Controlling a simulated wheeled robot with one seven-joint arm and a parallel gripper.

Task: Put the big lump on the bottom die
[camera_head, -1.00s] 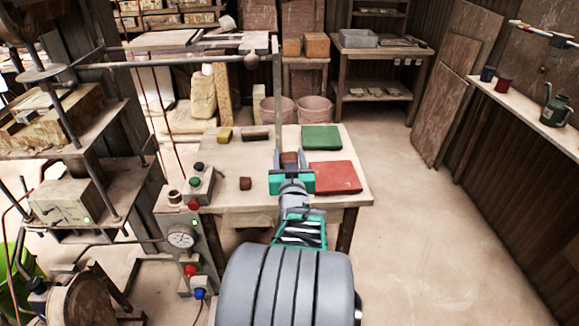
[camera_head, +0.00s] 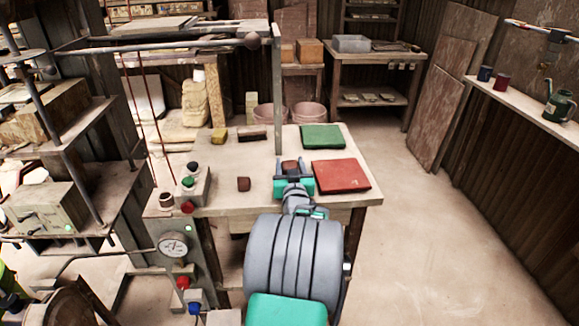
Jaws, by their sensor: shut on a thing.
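A dark reddish-brown lump (camera_head: 290,167) sits between the fingers of my gripper (camera_head: 290,170), which is shut on it near the table's front right. I cannot tell whether the lump touches the tabletop. A similar, slightly smaller-looking lump (camera_head: 244,184) lies on the table to the left of my gripper.
A red mat (camera_head: 341,177) and a green mat (camera_head: 322,137) lie on the table (camera_head: 225,165) to the right. A control box with buttons (camera_head: 192,185) stands at its left edge. Open floor lies to the right.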

